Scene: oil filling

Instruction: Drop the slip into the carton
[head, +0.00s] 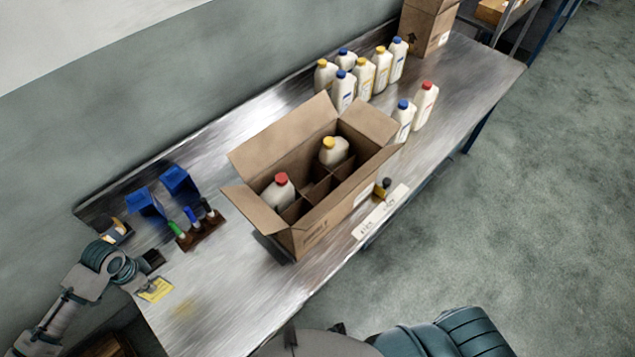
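The yellow slip (156,290) shows at the lower left, at the tip of my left gripper (146,276). The gripper appears shut on the slip's edge, over the near left end of the table; its fingers are small and partly hidden. The open cardboard carton (325,226) stands mid-table, to the right of the gripper and apart from it, with its flaps spread. Inside are dividers, a red-capped bottle (279,192) and a yellow-capped bottle (335,152), with some compartments empty. My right gripper is not in view.
Blue bins (147,205) and a rack of markers (200,232) stand between the slip and the back edge. Several white bottles (363,78) stand beyond the carton. A label strip (380,212) lies at the front edge. The table (235,290) is bare before the carton.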

